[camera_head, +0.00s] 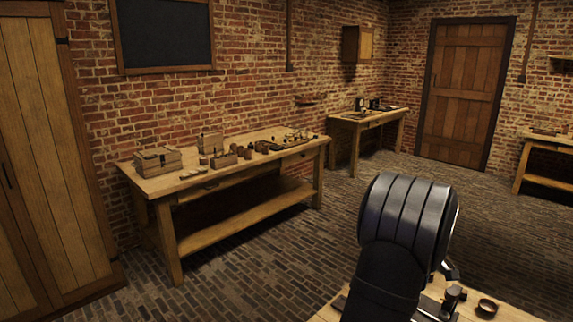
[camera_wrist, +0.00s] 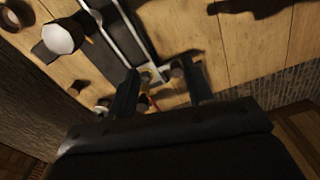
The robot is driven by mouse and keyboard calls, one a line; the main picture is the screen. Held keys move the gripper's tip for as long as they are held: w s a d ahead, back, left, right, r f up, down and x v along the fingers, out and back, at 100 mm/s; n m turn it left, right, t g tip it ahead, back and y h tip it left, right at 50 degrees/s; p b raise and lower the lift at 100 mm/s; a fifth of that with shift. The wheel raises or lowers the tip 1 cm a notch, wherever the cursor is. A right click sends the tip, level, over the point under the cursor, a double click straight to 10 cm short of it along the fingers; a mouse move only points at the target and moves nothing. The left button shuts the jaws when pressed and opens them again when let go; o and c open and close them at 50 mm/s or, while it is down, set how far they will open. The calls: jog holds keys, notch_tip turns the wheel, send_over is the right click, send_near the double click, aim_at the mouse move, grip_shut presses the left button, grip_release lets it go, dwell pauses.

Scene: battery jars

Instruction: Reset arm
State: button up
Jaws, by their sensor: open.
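My gripper (camera_wrist: 162,82) is open in the wrist view, its two dark fingers spread apart above a wooden table (camera_wrist: 225,45). Small round pieces and an orange bit show near and between the fingers; I cannot tell if any is touched. A jar-like piece with a pale round end (camera_wrist: 62,37) is at the upper left. In the head view my arm covers much of the near table (camera_head: 505,312), and my gripper is hidden. A dark small jar (camera_head: 453,296) and a round dish (camera_head: 487,307) show on that table.
A long workbench (camera_head: 150,184) with boxes and small jars stands against the brick wall at left. A smaller table (camera_head: 385,117) is in the back corner beside a wooden door (camera_head: 467,95). The brick floor between is clear. A dark tray with pale rails (camera_wrist: 122,32) lies on the near table.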

jog(key=a+r+n+h, duration=0.1)
jog(key=a+r+h, duration=0.1)
jog(key=a+r, duration=0.2)
jog(key=w+a+r+t+h, duration=0.1)
jog(key=a+r, duration=0.3)
jog(key=r, duration=0.7)
jog(key=shift+a+r+n+h, duration=0.15)
jog(key=shift+a+n+h, duration=0.2)
jog(key=shift+h, duration=0.35)
jog(key=shift+o, duration=0.8)
jog(key=o, duration=1)
jog(key=w+a+f, duration=0.2)
jog(key=w+f, duration=0.4)
jog(key=f, duration=0.1)
jog(key=shift+a, duration=0.2)
jog(key=x, duration=1)
jog(key=shift+w+f, duration=0.25)
jog(key=shift+w, duration=0.05)
jog(key=shift+r, duration=0.15)
